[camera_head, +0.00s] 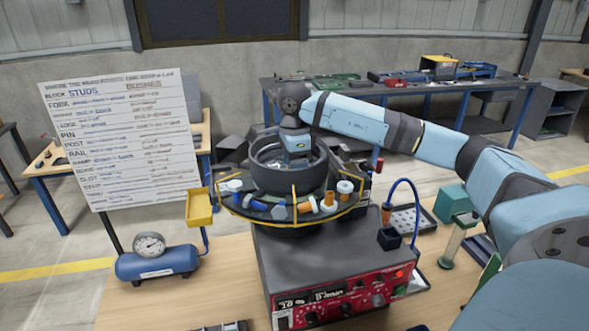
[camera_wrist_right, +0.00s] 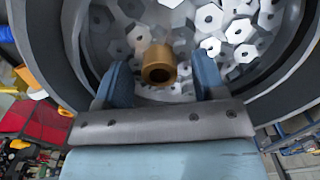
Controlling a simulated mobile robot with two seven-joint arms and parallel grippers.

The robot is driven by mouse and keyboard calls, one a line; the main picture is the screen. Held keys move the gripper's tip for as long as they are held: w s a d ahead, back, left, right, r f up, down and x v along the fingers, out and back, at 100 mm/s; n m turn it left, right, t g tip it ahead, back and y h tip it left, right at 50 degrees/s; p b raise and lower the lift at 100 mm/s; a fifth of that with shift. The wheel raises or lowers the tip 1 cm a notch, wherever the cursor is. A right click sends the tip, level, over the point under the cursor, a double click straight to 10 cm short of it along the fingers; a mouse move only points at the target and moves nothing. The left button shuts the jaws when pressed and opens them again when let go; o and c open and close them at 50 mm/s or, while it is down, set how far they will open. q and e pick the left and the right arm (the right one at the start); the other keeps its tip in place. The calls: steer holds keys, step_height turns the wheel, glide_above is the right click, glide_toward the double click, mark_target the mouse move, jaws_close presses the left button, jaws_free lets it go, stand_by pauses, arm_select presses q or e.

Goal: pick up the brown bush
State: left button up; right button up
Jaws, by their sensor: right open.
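The brown bush (camera_wrist_right: 160,68) is a short hollow cylinder inside the feeder bowl (camera_head: 262,178), seen in the right wrist view with its bore facing the camera. My right gripper (camera_wrist_right: 161,62) is open, with one blue finger on each side of the bush in that view and a visible gap on both sides. I cannot tell how far the fingertips are above it. In the head view my right gripper (camera_head: 298,146) reaches down into the bowl from the right; the bush is hidden there. My left gripper is not in view.
Many grey and white hexagonal nuts (camera_wrist_right: 210,20) lie in the bowl around the bush. The bowl's dark wall curves close around the gripper. An outer track (camera_head: 279,213) carries blue, white and orange parts. A red control panel (camera_head: 345,300), yellow tray (camera_head: 200,208) and blue tank (camera_head: 157,262) stand near.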

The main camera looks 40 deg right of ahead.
steer(key=c, duration=1)
steer(key=shift+c, duration=0.2)
steer(key=shift+r, duration=0.15)
step_height(320, 180, up, 20)
steer(key=p, duration=0.1)
steer(key=shift+f, duration=0.2)
